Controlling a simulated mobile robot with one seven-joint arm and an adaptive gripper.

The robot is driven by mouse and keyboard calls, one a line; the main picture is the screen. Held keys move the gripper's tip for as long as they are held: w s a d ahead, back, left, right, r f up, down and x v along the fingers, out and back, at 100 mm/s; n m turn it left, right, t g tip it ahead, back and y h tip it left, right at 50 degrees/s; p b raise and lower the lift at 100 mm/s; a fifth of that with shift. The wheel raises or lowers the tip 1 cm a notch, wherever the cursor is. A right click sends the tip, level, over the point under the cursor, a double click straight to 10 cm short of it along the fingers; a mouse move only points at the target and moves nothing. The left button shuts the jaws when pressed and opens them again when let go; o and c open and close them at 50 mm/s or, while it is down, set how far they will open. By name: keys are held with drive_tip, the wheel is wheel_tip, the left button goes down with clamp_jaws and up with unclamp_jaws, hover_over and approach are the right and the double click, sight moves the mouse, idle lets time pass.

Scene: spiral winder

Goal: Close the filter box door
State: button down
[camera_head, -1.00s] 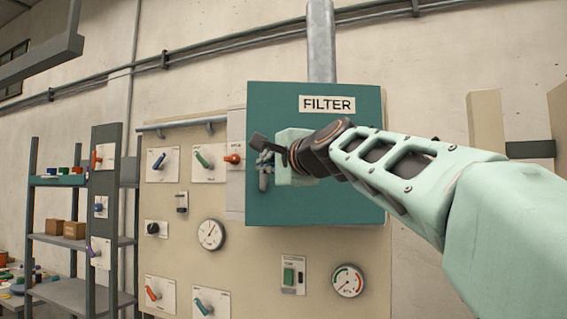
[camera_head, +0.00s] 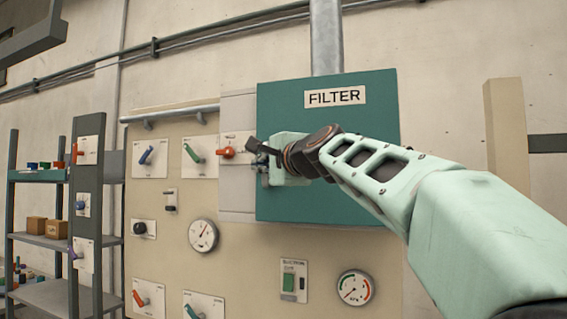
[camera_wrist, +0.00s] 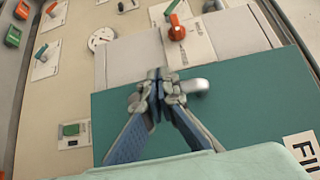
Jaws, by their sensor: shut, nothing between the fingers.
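The filter box has a teal door (camera_head: 300,110) labelled FILTER, in the upper middle of the head view. The door also fills the lower half of the wrist view (camera_wrist: 115,112). A silver handle (camera_wrist: 196,86) sticks out near the door's free edge. My gripper (camera_wrist: 157,76) is shut and empty, its fingertips beside the handle, close to that edge; I cannot tell whether they touch it. In the head view my gripper (camera_head: 263,172) is at the door's left edge, mostly hidden by my wrist. A grey box part (camera_head: 238,200) shows left of the door. Any gap behind the door is hidden.
A beige panel (camera_head: 165,255) with switches and gauges stands behind and left. An orange switch (camera_head: 227,152) sits close to the door edge, also seen in the wrist view (camera_wrist: 176,28). A grey pipe (camera_head: 326,40) rises above the box. Shelves (camera_head: 40,240) stand far left.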

drive_tip(key=shift+w+r, duration=0.15)
drive_tip(key=shift+w, duration=0.8)
